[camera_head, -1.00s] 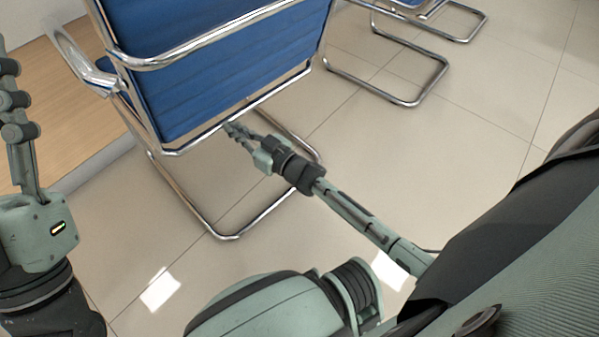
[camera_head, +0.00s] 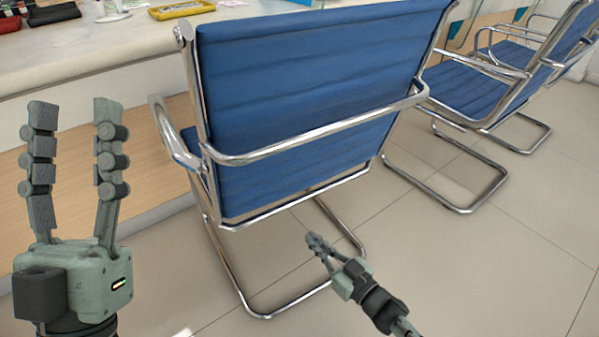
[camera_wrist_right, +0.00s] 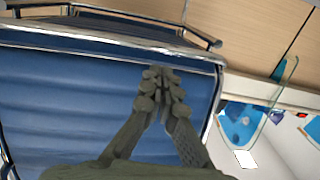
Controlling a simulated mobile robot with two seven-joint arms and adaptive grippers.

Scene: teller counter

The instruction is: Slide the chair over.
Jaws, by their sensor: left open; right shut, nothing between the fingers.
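A blue chair (camera_head: 300,95) with a chrome frame stands in the middle of the head view, its back toward me. Its curved chrome rail crosses the backrest, and its chrome floor loop shows below. My left gripper (camera_head: 74,110) is open and empty, upright at the left, apart from the chair. My right gripper (camera_head: 313,240) is shut and empty, low behind the chair, below the backrest's lower edge. In the right wrist view the shut fingertips (camera_wrist_right: 160,75) appear against the blue chair surface (camera_wrist_right: 50,100); I cannot tell whether they touch it.
A pale counter (camera_head: 110,45) with a wood front (camera_head: 150,150) runs along the left beyond the chair. A yellow tray (camera_head: 182,10) lies on it. More blue chairs (camera_head: 470,88) stand at the right. Tiled floor (camera_head: 480,260) is clear at the lower right.

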